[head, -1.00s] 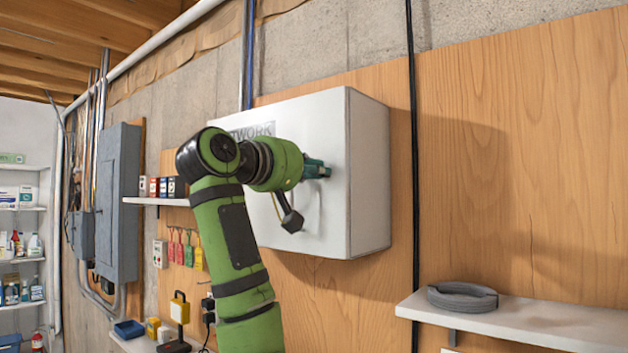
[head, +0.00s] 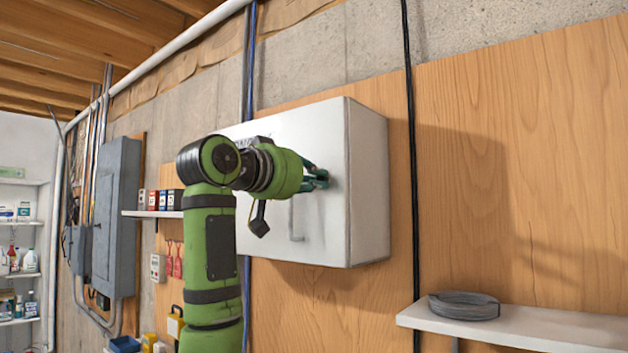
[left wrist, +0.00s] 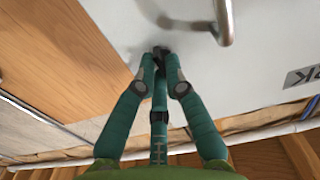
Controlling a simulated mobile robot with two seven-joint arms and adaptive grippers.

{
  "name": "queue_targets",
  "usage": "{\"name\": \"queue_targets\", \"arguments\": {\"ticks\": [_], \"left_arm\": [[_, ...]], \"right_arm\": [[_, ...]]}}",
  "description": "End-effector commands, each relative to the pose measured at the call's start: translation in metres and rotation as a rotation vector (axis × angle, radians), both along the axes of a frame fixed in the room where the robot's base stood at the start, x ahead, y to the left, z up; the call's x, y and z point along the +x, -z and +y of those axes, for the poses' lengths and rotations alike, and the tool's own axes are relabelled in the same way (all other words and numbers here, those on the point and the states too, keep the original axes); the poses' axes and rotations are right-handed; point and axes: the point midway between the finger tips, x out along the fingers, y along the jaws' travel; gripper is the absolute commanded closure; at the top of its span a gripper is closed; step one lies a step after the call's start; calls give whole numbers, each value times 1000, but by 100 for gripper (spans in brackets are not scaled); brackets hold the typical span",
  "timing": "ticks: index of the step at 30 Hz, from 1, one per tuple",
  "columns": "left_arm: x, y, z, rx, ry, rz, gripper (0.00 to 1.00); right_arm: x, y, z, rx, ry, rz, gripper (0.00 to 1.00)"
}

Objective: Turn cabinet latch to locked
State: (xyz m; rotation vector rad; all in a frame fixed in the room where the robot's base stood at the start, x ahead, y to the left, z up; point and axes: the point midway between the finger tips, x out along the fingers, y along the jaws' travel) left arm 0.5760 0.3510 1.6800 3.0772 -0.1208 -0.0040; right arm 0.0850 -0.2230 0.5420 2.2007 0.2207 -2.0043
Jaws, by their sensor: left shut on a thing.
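The white wall cabinet (head: 345,225) hangs on the wood panel in the middle of the head view. It also fills the top of the left wrist view (left wrist: 265,40), turned over. My left gripper (head: 322,180) is at the right part of its front face. In the left wrist view my left gripper (left wrist: 161,58) has its green fingers closed on a small dark latch (left wrist: 161,49). The fingertips hide most of the latch, and I cannot tell its angle. A grey bar handle (head: 292,222) is on the same face, beside the gripper. My right gripper is out of view.
The bar handle (left wrist: 226,20) is close to my fingers in the left wrist view. A black cable (head: 412,150) runs down the panel right of the cabinet. A white shelf (head: 560,328) with a grey coil (head: 464,305) is at lower right. A grey electrical panel (head: 117,215) is at left.

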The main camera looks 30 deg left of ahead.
Motion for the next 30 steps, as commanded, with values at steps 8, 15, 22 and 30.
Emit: {"name": "queue_targets", "arguments": {"ticks": [8,15,22,30], "left_arm": [[0,0,0,70,0,-7,100],[0,-1,0,79,0,-8,100],[0,-1,0,79,-1,-9,84],[0,0,0,78,0,-8,64]], "right_arm": [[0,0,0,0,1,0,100],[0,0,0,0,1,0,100],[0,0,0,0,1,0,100],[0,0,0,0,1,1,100]]}}
